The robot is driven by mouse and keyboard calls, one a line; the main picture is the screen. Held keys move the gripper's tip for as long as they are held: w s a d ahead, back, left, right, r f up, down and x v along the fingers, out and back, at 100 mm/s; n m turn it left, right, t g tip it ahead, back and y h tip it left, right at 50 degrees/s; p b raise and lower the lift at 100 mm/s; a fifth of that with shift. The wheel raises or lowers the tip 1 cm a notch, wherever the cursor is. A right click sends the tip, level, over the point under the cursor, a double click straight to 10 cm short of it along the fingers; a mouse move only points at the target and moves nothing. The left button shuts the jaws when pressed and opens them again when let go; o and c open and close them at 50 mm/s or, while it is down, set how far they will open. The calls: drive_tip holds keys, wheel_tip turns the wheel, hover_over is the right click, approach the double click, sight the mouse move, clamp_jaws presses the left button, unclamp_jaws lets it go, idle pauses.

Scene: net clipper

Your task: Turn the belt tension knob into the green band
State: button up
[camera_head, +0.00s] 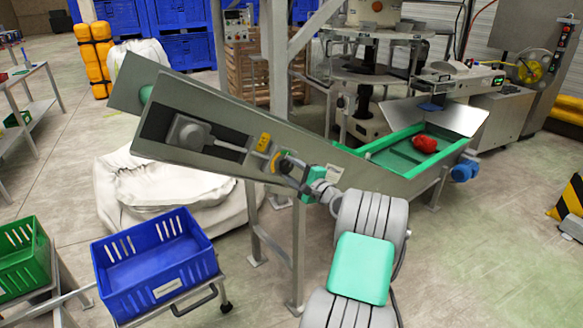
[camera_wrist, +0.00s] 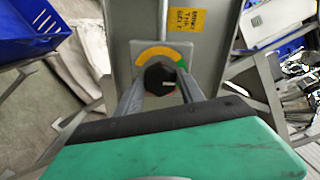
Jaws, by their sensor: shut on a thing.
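The belt tension knob (camera_wrist: 158,78) is dark and round, on the side of the grey inclined conveyor (camera_wrist: 122,30). A coloured arc (camera_wrist: 152,52) curves above it, yellow-orange on the left and top, with a green band (camera_wrist: 182,63) at its right end. A short pale mark on the knob points right, below the green band as seen in the wrist view. My gripper (camera_wrist: 160,84) is shut on the knob, one finger on each side. In the head view my gripper (camera_head: 292,170) reaches the conveyor's side and hides most of the knob; the orange arc (camera_head: 275,161) shows beside it.
A yellow label (camera_wrist: 173,20) sits above the arc. A red item (camera_head: 424,144) lies on the conveyor's green lower belt (camera_head: 394,153). A blue crate (camera_head: 155,265) stands at front left, and a white sack (camera_head: 150,196) lies behind it.

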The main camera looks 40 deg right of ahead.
idle(0.4)
drive_tip(key=o, duration=1.4)
drive_tip(key=shift+c, duration=0.2)
drive_tip(key=s+b, duration=0.1)
drive_tip(key=s, duration=0.6)
drive_tip(key=shift+s+a, duration=0.25)
drive_tip(key=shift+s, duration=0.15)
